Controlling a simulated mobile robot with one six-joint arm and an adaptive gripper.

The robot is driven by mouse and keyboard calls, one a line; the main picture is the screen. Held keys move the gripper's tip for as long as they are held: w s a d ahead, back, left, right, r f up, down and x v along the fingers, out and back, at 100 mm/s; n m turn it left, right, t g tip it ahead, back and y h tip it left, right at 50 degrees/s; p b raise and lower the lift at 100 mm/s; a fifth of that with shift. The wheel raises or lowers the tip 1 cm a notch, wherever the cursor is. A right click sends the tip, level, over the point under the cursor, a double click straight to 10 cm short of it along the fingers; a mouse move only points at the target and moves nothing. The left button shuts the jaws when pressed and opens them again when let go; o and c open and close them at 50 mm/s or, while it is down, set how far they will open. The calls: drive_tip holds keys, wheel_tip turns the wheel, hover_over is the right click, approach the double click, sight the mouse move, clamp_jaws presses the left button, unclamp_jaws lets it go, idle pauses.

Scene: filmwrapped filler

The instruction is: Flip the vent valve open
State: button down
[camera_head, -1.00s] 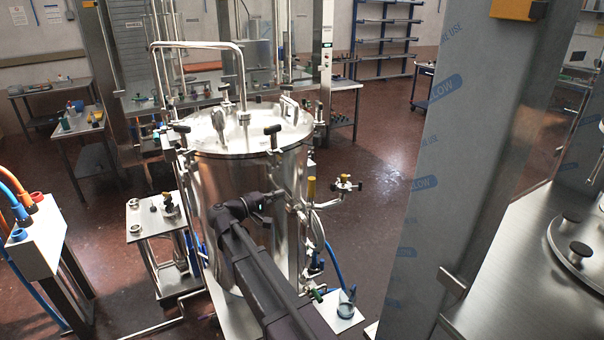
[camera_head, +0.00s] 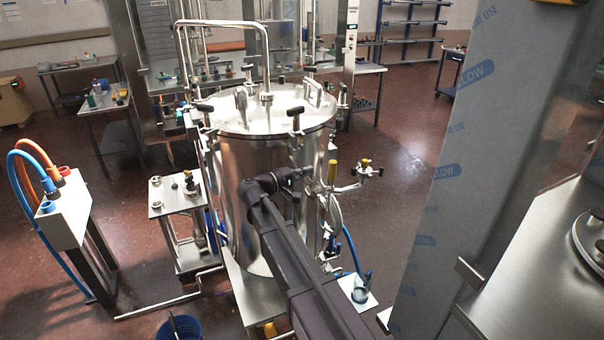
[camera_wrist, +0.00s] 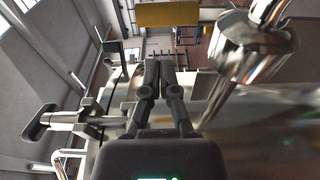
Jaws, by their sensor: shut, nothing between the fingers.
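The steel tank (camera_head: 242,170) stands in the middle of the head view, with a flat lid, a bent pipe and several black-handled clamps. On its right side are fittings with a yellow upright part (camera_head: 333,172) and a small side valve assembly (camera_head: 367,171). I cannot tell which fitting is the vent valve. My gripper (camera_wrist: 158,72) is shut and empty, its fingers together in the wrist view. A shiny metal fitting (camera_wrist: 252,52) is close at its upper right, and a black T-shaped handle (camera_wrist: 40,121) is at its left.
A wrapped column (camera_head: 445,170) and another steel vessel (camera_head: 540,270) stand at the right. A hose stand (camera_head: 66,210) with orange and blue hoses is at the left. A small steel table (camera_head: 178,195) stands beside the tank. A blue bucket (camera_head: 180,328) is at the bottom edge.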

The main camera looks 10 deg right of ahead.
sight(330, 175)
drive_tip(key=x, duration=0.7)
idle(0.5)
